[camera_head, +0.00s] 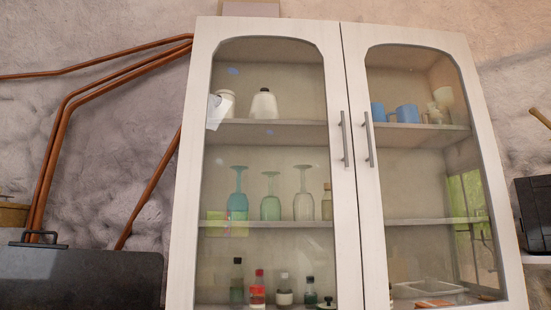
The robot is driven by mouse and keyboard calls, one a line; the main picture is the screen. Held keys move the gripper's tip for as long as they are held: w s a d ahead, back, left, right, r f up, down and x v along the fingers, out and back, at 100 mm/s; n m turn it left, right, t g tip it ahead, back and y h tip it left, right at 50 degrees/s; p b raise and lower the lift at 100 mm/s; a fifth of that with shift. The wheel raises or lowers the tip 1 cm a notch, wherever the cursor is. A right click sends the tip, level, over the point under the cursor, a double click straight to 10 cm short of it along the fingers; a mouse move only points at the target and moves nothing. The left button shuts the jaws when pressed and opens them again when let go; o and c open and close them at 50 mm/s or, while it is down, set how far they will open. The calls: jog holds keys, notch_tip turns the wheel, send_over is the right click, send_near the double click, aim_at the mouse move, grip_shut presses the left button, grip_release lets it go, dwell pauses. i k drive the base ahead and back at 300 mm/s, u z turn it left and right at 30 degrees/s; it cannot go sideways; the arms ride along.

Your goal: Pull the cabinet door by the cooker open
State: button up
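A white wall cabinet with two arched glass doors fills the middle and right of the head view. Its left door (196,180) and right door (498,215) both look shut, with a thin dark seam between them. The left door has a grey upright bar handle (345,138) near the seam. The right door has a matching handle (369,139) just beside it. A dark cooker-like thing with a raised lid (80,279) stands at the lower left, nearer the left door. My gripper is not in view.
Behind the glass are shelves with glasses (270,205), blue mugs (406,113), jars and bottles (257,290). Copper pipes (60,130) run along the rough wall at left. A black box-like appliance (535,212) stands at the right edge. No obstacle shows before the handles.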

aim_at(211, 32)
jog(key=z, duration=1.7)
jog(key=k, duration=0.95)
jog(key=u, duration=1.8)
jog(key=i, duration=1)
